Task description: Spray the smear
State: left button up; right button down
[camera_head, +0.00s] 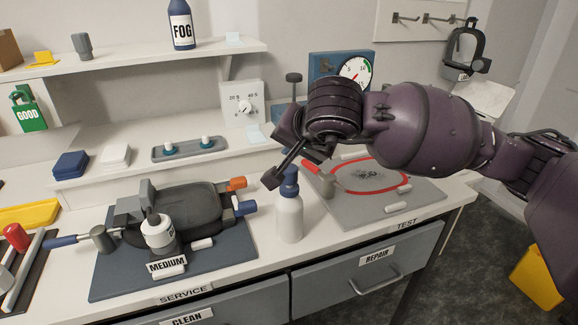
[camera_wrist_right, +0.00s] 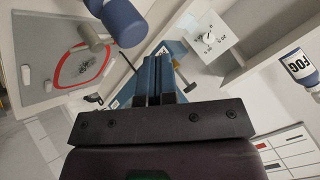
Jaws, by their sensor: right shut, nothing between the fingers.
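The dark smear (camera_head: 364,174) lies inside a red ring on the grey test board (camera_head: 345,215) at the right of the bench. It also shows in the right wrist view (camera_wrist_right: 84,68). A white spray bottle with a blue top (camera_head: 289,217) stands upright on the bench, left of the test board. The blue top (camera_wrist_right: 124,22) shows at the top of the right wrist view. My right gripper (camera_head: 272,178) is shut and empty, just above and left of the bottle's top; whether it touches the bottle I cannot tell. My left gripper is not in view.
A dark device with a white canister (camera_head: 157,231) on a blue mat (camera_head: 110,280) lies left of the bottle. A pressure gauge (camera_head: 355,70) stands behind. A FOG bottle (camera_head: 181,25) is on the shelf.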

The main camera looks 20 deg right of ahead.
aim_at(293, 167)
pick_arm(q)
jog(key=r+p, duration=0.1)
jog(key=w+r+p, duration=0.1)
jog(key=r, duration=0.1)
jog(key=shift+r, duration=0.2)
pick_arm(e)
notch_tip(293, 167, up, 6)
jog(key=shift+f, duration=0.1)
dwell(2.4)
